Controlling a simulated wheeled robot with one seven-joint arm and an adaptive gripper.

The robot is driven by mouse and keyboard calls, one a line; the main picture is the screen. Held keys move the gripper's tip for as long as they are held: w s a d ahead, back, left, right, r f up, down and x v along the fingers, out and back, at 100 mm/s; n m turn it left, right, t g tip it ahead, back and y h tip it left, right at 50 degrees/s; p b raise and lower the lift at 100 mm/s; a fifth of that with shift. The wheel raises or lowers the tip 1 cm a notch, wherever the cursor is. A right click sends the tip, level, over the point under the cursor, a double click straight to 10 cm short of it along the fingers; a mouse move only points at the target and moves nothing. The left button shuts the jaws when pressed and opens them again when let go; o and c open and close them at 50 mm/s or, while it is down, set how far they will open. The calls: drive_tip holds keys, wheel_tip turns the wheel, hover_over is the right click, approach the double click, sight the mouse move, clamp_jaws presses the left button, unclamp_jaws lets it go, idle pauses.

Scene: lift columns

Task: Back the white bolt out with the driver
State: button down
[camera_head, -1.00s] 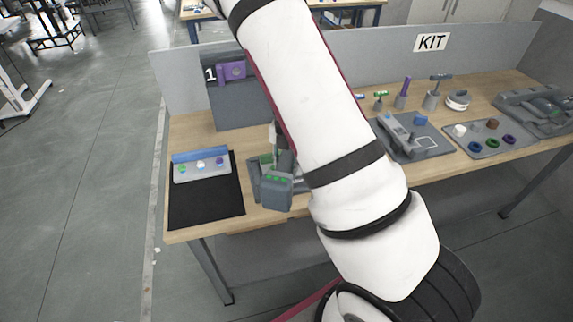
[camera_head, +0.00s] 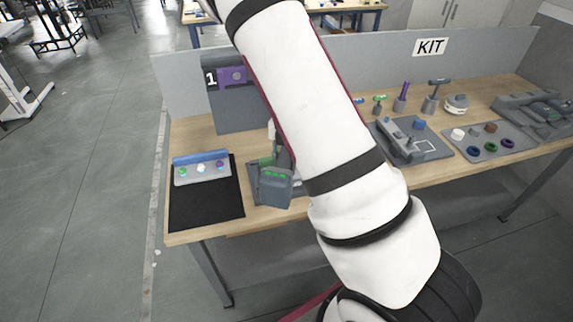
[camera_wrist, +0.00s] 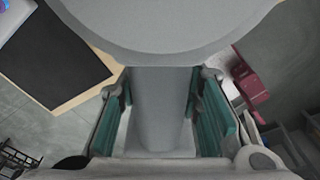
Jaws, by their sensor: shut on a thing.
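The white bolt (camera_head: 201,168) stands in the middle of a grey block (camera_head: 190,180) with a blue back, between a green bolt (camera_head: 183,171) and a bluish-purple bolt (camera_head: 220,164). In the wrist view, my gripper (camera_wrist: 160,118) is shut around the grey shaft of the driver (camera_wrist: 159,88), with teal pads on both sides. The driver's wide rounded end fills the top of that view. In the head view, my arm hides most of the gripper, right of the block. The driver's tip is hidden, and it is apart from the white bolt as far as visible.
The block stands on a black mat (camera_head: 205,208) at the table's left front. A purple part (camera_head: 232,76) hangs on the back panel. Trays and tools fill the right side.

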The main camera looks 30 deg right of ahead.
drive_tip(key=shift+r+p, duration=0.35)
drive_tip(key=shift+r, duration=1.05)
